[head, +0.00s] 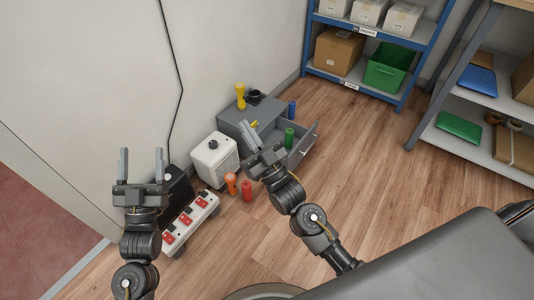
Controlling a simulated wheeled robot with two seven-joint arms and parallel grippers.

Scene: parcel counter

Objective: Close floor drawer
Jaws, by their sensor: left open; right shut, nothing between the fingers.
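The grey floor drawer (303,144) is pulled out of a low grey cabinet (266,107) against the wall, its front panel facing right. A green cylinder (289,137) shows at the drawer. My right gripper (248,130) is shut and empty, its fingers over the cabinet's near side in the picture, left of the drawer front. I cannot tell whether it touches the cabinet. My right gripper and wrist hide part of the cabinet and drawer. My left gripper (141,158) is open and empty, pointing up the picture, well left of the cabinet.
A white box with a dark knob (213,158), a power strip with red switches (190,222), and orange (231,183) and red (247,190) cylinders stand near the cabinet. A yellow object (240,93) is on top. Wood floor right of the drawer is clear, up to the blue shelf (352,83).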

